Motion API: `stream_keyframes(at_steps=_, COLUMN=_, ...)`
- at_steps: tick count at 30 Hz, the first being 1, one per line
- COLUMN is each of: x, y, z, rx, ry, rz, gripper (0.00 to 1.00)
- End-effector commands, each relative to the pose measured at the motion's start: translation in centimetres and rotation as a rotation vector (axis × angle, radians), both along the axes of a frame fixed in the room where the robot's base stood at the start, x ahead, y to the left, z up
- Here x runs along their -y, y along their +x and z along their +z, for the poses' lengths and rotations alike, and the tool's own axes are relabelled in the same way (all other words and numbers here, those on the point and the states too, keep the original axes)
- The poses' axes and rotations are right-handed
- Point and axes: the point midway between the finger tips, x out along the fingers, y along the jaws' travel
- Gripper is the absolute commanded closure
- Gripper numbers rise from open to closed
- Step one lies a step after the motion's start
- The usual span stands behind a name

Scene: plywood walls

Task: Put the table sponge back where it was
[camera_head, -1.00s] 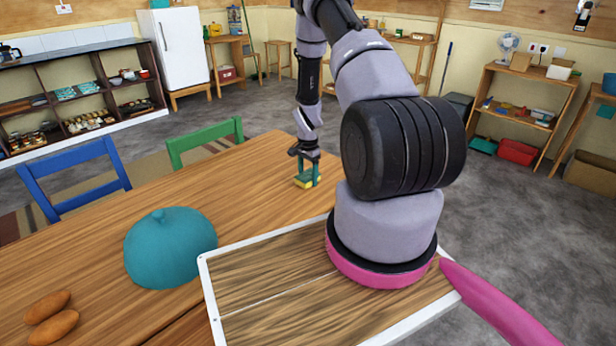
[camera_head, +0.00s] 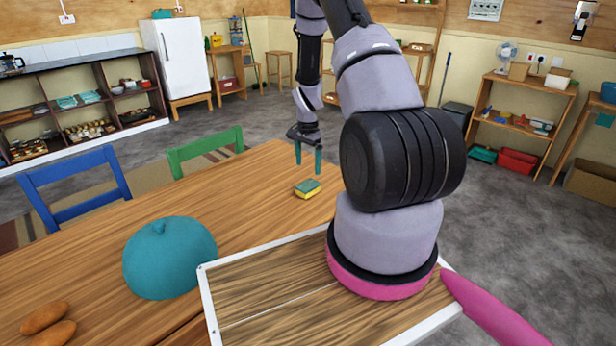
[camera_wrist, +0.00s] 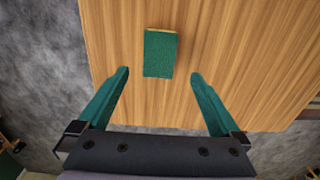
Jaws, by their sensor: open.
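The table sponge (camera_head: 308,188), green on top with a yellow side, lies flat on the wooden table (camera_head: 255,195) near its far end. My gripper (camera_head: 308,166) is above the sponge, its two teal fingers apart and empty. In the wrist view the sponge (camera_wrist: 160,53) lies beyond the open fingertips of my gripper (camera_wrist: 160,75), roughly centred between them and touching neither.
A teal dome (camera_head: 168,258) and two brown bread rolls (camera_head: 48,325) stand on the table's near left. A blue chair (camera_head: 75,188) and a green chair (camera_head: 204,150) are along the table's left side. Bare table surrounds the sponge.

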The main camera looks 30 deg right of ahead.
Motion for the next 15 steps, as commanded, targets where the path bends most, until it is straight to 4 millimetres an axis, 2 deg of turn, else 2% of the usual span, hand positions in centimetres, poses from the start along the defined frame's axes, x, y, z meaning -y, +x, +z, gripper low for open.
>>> stream_keyframes(at_steps=3, x=0.0, y=0.0, z=1.5, rx=0.001, ry=-0.001, rz=0.0, gripper=0.0)
stream_keyframes(at_steps=11, x=0.0, y=0.0, z=2.6, rx=0.001, ry=0.0, rz=0.001, gripper=0.0)
stream_keyframes(at_steps=13, x=-0.3, y=0.1, z=3.7, rx=0.012, ry=0.001, rz=0.012, gripper=0.0)
stream_keyframes(at_steps=15, x=-0.8, y=0.4, z=6.1, rx=0.036, ry=0.003, rz=0.034, gripper=0.0)
